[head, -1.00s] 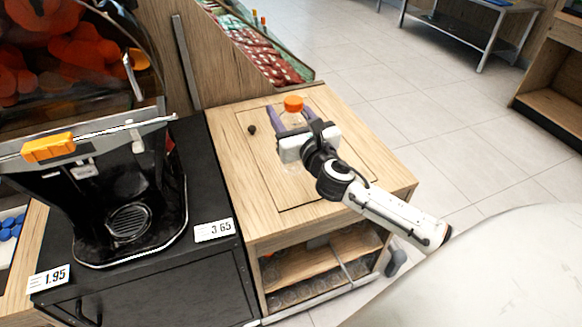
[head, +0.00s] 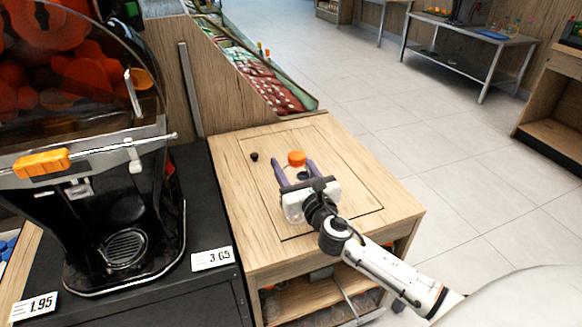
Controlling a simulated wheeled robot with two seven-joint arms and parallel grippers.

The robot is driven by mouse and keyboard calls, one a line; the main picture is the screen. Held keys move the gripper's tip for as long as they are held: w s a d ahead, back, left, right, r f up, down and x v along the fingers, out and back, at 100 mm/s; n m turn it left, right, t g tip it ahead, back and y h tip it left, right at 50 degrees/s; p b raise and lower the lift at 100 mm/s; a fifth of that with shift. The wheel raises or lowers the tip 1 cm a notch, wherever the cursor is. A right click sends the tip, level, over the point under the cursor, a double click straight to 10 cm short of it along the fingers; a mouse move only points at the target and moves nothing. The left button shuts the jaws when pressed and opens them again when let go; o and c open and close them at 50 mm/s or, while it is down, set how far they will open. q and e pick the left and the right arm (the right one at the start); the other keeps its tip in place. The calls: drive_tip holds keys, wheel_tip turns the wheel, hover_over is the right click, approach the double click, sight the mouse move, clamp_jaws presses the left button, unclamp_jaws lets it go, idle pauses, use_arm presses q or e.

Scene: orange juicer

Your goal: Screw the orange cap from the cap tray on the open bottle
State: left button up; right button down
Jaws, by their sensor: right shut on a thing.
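An orange cap (head: 296,158) sits on top of a clear bottle (head: 298,172) above the wooden counter (head: 232,195). My right gripper (head: 294,168) has its purple fingers on both sides of the bottle, below the cap, and is shut on it. The bottle looks upright. Its lower part is hidden behind the gripper, so I cannot tell whether it touches the counter. I cannot tell how tightly the cap sits. My left gripper is not in view. A tray with blue caps (head: 7,247) shows only partly at the left edge.
A black juicer (head: 125,225) with an orange handle (head: 42,163) stands on the left. A small dark round thing (head: 254,156) lies on the counter left of the bottle. The counter right of the bottle is clear. A sloped produce display (head: 262,75) stands behind.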

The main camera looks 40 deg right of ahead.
sight(302, 181)
drive_tip(key=c, duration=0.8)
unclamp_jaws()
drive_tip(key=shift+s+a, duration=0.1)
drive_tip(key=shift+s, duration=0.25)
drive_tip(key=v, duration=1.1)
drive_tip(key=shift+s, duration=0.15)
